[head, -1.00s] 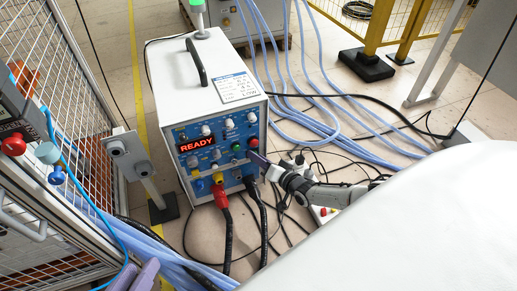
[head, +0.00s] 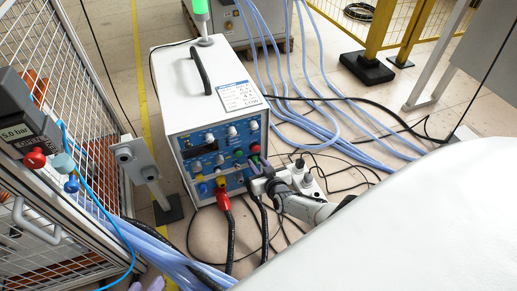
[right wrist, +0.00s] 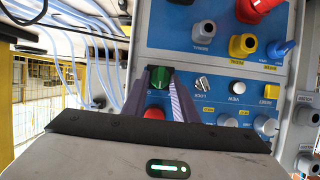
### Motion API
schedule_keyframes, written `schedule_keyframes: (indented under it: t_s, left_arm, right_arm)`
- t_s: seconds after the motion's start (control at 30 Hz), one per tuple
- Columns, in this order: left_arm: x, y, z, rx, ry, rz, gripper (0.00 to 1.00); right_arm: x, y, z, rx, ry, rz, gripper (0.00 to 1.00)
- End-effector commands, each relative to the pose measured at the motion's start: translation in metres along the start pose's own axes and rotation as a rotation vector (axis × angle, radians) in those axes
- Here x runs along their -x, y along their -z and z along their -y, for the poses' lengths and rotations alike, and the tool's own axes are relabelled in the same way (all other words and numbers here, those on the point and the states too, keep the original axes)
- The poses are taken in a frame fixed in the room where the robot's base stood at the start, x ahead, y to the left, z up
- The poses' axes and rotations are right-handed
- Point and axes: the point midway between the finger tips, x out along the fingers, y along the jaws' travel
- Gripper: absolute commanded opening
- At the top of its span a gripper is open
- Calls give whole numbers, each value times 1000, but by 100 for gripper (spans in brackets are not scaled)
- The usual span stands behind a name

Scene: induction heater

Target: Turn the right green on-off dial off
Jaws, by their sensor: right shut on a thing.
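The white heater box (head: 185,80) stands on the floor with its blue control panel (head: 205,165) facing me. The panel's display (head: 201,149) is dark. The right green dial (right wrist: 160,78) is between the fingertips of my right gripper (right wrist: 160,73), which is shut on it. In the head view that gripper (head: 258,164) reaches the panel's right side from the right and largely hides the dial. A red button (right wrist: 154,112) sits beside the green dial, partly between the fingers. My left gripper (head: 147,286) shows only two separated purple tips at the bottom edge.
A red plug (head: 223,198) and black cables hang from the panel front. Blue hoses (head: 310,120) lie on the floor at right. A yellow frame (head: 385,30) stands behind.

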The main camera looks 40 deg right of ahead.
Motion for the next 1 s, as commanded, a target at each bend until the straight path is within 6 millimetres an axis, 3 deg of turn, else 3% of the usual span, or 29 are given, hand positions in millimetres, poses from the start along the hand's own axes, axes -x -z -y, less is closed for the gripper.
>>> schedule_keyframes:
  t_s: [0.37, 1.0]
  left_arm:
    - [-5, -4, 0, 5, -6, -1, 31]
    - [4, 21, -18, 34, -76, -119, 31]
  right_arm:
    - [-1, -3, 6, 324, -138, -1, 4]
    - [-3, -4, 10, 724, -299, -3, 4]
